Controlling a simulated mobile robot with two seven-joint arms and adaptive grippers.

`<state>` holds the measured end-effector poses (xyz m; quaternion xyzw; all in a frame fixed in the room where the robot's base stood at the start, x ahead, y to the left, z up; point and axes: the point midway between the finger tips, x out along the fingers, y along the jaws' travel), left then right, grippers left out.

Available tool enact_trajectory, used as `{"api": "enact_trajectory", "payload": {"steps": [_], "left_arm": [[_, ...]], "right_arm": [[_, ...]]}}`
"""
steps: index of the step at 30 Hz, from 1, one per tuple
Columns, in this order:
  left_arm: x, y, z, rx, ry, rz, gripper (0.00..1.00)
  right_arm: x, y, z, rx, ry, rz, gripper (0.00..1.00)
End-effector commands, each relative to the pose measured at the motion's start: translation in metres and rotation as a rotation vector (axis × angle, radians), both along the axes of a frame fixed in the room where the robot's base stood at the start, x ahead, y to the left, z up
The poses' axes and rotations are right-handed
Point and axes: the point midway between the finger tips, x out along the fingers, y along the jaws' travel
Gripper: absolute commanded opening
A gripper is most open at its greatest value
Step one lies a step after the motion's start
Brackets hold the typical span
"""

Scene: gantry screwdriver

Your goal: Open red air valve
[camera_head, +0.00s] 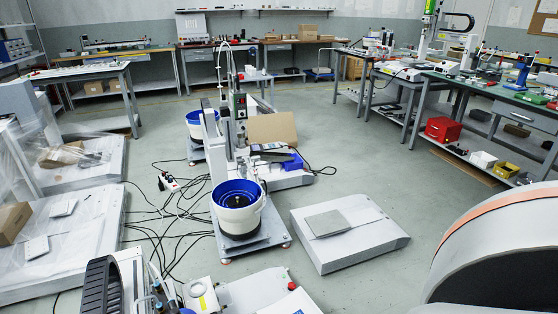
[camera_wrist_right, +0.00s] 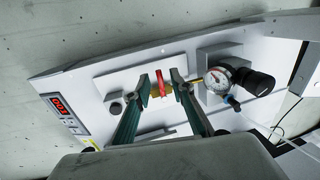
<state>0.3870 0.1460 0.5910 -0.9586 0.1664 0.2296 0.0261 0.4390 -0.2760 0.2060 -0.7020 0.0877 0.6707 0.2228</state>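The red air valve handle (camera_wrist_right: 160,84) shows in the right wrist view, upright on a brass body (camera_wrist_right: 154,91) at the middle of a light panel. My right gripper (camera_wrist_right: 161,82) is open, with one teal finger on each side of the red handle. Gaps show between the fingers and the handle. I cannot tell whether either finger touches the brass body. I cannot make out the valve in the head view. My left gripper is not in view.
A pressure gauge (camera_wrist_right: 217,80) with a black knob (camera_wrist_right: 255,82) sits right of the valve. A red digital display (camera_wrist_right: 60,105) is on the left. In the head view, a blue-lined bowl feeder (camera_head: 238,208) stands ahead, with cables on the floor and benches behind.

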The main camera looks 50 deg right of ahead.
Motion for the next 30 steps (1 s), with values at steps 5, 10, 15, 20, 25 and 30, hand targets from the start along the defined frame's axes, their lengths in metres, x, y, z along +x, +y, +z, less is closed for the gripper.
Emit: {"api": "enact_trajectory", "payload": {"steps": [5,10,15,20,25,30], "left_arm": [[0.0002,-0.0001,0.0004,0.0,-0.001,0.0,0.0],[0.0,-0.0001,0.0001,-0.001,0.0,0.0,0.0],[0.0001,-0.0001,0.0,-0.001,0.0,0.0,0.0],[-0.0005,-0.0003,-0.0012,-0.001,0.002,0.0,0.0],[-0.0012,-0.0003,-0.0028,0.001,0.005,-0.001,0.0],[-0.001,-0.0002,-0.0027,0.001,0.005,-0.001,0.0]], "right_arm": [[0.0001,-0.0001,0.0003,0.0,0.0,0.0,0.0],[-0.0005,0.0001,-0.0001,0.0,0.001,0.0,0.0],[-0.0012,-0.0001,-0.0006,0.0,0.002,0.003,0.0],[-0.0023,-0.0003,-0.0013,0.0,0.003,0.011,0.19],[-0.0025,-0.0008,-0.0014,-0.001,0.003,0.012,0.23],[-0.0013,-0.0008,-0.0006,0.0,0.002,0.012,0.23]]}}
